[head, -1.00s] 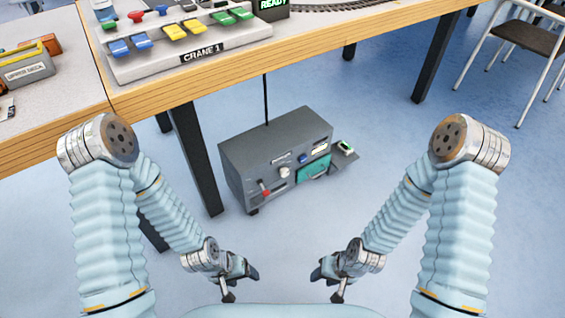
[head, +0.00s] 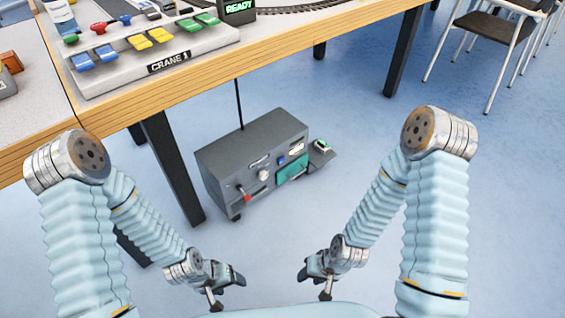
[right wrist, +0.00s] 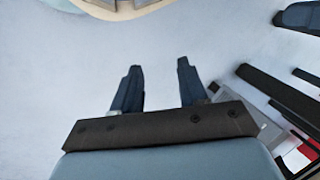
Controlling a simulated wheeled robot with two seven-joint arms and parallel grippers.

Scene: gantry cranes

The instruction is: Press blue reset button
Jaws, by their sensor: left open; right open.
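A dark grey control box (head: 222,160) stands on the floor under the table's edge. A small blue button (head: 281,161) shows on its front face. Near it are a round white knob (head: 264,175), a red lever (head: 246,198) and a teal panel (head: 292,171). My left gripper (head: 229,291) is open and empty, low in front of the box and apart from it. My right gripper (head: 313,286) is open and empty, low to its right. In the right wrist view, my right gripper (right wrist: 158,70) has its fingers apart over bare floor.
A wooden-edged table (head: 300,54) crosses the top left. It bears a CRANE 1 panel (head: 168,62) with blue, yellow and green keys and a READY display (head: 238,8). A dark table leg (head: 172,168) stands left of the box. Chairs (head: 490,30) stand top right. Floor at right is clear.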

